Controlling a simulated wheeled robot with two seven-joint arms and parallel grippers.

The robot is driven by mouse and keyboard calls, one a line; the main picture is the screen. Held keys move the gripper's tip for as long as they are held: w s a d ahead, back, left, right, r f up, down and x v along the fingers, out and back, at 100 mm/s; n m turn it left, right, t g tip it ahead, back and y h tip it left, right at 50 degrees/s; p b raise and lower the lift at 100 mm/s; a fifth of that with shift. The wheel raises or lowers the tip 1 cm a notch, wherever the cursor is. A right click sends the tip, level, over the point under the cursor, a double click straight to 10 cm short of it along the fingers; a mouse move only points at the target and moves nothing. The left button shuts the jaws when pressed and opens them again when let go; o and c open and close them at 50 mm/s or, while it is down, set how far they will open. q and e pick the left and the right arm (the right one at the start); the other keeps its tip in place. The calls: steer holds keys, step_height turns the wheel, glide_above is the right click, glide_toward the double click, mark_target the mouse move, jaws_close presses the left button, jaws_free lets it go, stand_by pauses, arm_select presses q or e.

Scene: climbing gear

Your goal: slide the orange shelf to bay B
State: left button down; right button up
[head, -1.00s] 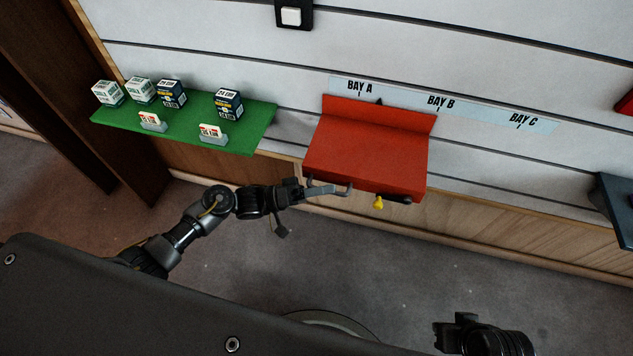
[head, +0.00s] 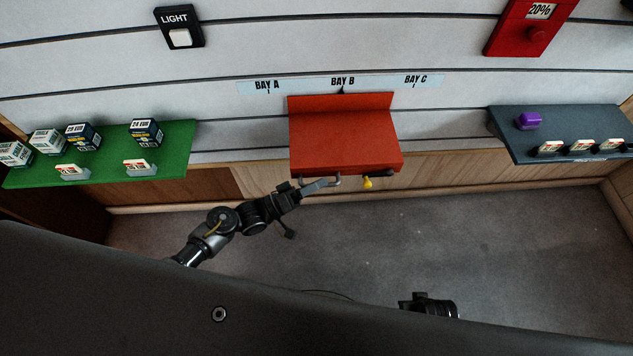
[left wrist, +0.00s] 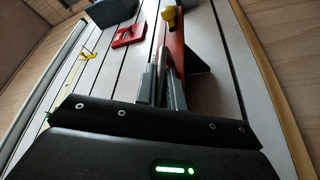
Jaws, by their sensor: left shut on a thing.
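The orange shelf (head: 345,140), red-orange and empty on top, hangs on the slatted wall under the label strip (head: 300,84). The small dark pointer (head: 341,91) on its back edge lines up with the BAY B mark. My left gripper (head: 328,183) is shut on the grey handle (head: 336,180) under the shelf's front left edge. A yellow knob (head: 367,183) hangs under the front edge, right of the handle. In the left wrist view the fingers (left wrist: 163,78) close beside the shelf's edge (left wrist: 177,48). My right gripper (head: 428,303) is low in view, its fingers not clear.
A green shelf (head: 180,160) with several boxes and price cards is on the left. A dark grey shelf (head: 510,140) with a purple item (head: 528,121) is on the right. A light switch (head: 180,28) and a red 20% panel (head: 512,30) are above. Wall beside the orange shelf is clear.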

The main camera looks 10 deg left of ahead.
arm_select(q)
steer(key=shift+d, duration=0.1)
steer(key=c, duration=1.5)
jaws_free()
steer(key=v, duration=1.1)
steer(key=shift+w+r, duration=0.1)
arm_select(e)
steer(key=shift+r, duration=0.5)
steer(key=shift+s+f, duration=0.1)
